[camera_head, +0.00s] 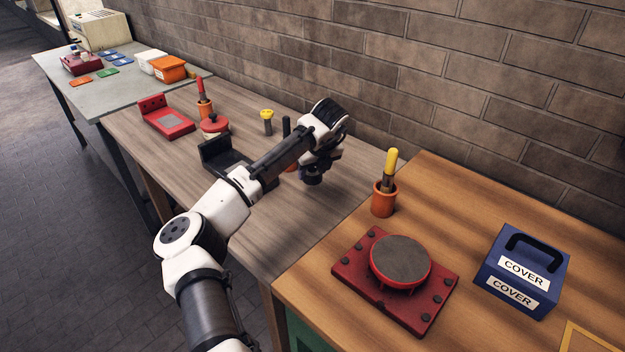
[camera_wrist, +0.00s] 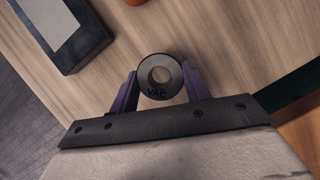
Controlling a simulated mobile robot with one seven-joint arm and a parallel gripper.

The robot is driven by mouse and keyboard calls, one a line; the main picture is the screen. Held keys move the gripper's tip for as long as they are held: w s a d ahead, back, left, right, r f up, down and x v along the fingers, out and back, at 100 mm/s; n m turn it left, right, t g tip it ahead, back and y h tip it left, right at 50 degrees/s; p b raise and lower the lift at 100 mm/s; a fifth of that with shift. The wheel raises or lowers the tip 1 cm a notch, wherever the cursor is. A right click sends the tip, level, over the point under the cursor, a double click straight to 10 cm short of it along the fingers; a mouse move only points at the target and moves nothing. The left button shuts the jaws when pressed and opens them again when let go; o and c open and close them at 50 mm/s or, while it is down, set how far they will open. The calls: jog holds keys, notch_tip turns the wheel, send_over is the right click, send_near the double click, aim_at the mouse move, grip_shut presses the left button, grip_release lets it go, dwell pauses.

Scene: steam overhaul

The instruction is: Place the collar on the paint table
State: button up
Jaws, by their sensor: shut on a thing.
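My gripper (camera_wrist: 160,88) is shut on a round dark grey collar (camera_wrist: 147,72) with a light hole through its middle and dark lettering that looks like "VAC". The fingers sit on either side of it. In the head view my gripper (camera_head: 312,174) is over the right part of the grey-brown wooden table (camera_head: 338,205); the arm partly hides the collar there. The gap to the tabletop is hard to tell. Three work surfaces show: this one, a pale grey table (camera_head: 62,72) at the far left and an orange-brown one (camera_head: 330,308) at the near right. No label shows which is the paint table.
Near my gripper stand a black block (camera_head: 218,152) and a yellow-topped post (camera_head: 266,118). A red fixture (camera_head: 168,122) lies farther left. The near-right table holds a red plate with a round pad (camera_head: 400,258), a yellow-handled tool (camera_head: 390,165) and a blue COVER box (camera_head: 522,270).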

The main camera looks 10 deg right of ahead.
aim_at(313, 193)
jog(key=shift+f+p, duration=0.35)
jog(key=shift+f, duration=1.95)
jog(key=shift+f, duration=0.1)
jog(key=o, duration=1.3)
jog(key=b+v, duration=0.2)
jog(key=v, duration=1)
jog(key=shift+d, duration=0.15)
